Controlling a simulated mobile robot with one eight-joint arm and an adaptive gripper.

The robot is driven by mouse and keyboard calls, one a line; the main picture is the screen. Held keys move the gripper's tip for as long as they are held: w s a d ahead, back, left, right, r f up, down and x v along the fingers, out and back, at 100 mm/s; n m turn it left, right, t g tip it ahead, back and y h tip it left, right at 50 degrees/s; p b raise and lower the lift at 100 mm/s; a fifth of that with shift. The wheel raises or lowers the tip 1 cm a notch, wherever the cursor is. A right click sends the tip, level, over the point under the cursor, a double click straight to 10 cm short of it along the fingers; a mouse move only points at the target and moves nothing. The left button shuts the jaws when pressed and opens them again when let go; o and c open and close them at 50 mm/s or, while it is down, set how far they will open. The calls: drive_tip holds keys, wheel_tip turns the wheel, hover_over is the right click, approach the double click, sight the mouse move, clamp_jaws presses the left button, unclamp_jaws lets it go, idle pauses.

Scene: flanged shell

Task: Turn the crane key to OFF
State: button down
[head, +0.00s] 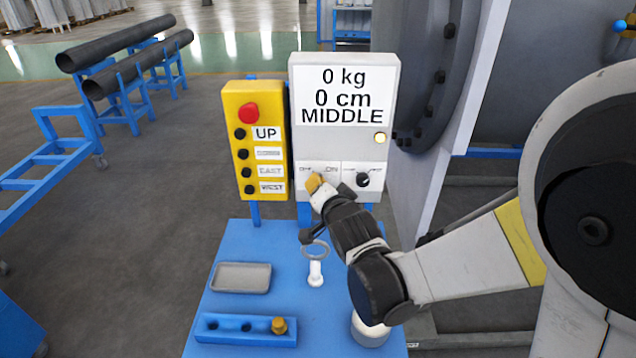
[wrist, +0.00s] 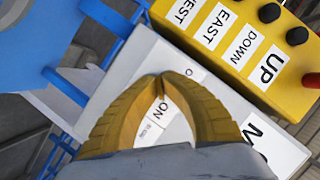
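The grey crane control box (head: 345,110) stands upright behind the blue table, its display reading 0 kg, 0 cm, MIDDLE. My gripper (head: 314,183) is at the left switch plate on the box's lower front, which carries the OFF and ON labels. In the wrist view, the yellow fingers of my gripper (wrist: 162,82) are closed together over the switch, and the ON label (wrist: 168,107) shows between them. The crane key is hidden behind the fingertips, so its angle cannot be read. The fingertips appear closed around it. A small lamp (head: 380,138) on the box is lit yellowish.
A yellow button panel (head: 256,140) stands just left of the box. A black knob (head: 363,179) is close to the right of my gripper. The blue table (head: 225,305) bears a grey tray (head: 241,277), a blue holder (head: 215,328) and a white fitting (head: 316,274).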

drive_tip(key=n+h, duration=0.2)
drive_tip(key=n, duration=0.1)
drive_tip(key=shift+g+p, duration=0.3)
drive_tip(key=shift+g, duration=0.1)
drive_tip(key=n+h, duration=0.2)
drive_tip(key=n, duration=0.1)
drive_tip(key=shift+n+h, duration=0.3)
drive_tip(key=shift+n, duration=0.1)
drive_tip(key=shift+f+n+h+b, duration=0.1)
drive_tip(key=shift+n+h+b, duration=0.7)
drive_tip(key=shift+n, duration=0.4)
drive_tip(key=shift+d+n+h+b, duration=0.1)
drive_tip(key=shift+n+h+b, duration=0.55)
drive_tip(key=shift+n+h, duration=0.55)
drive_tip(key=shift+n, duration=0.3)
drive_tip(key=c, duration=1.6)
unclamp_jaws()
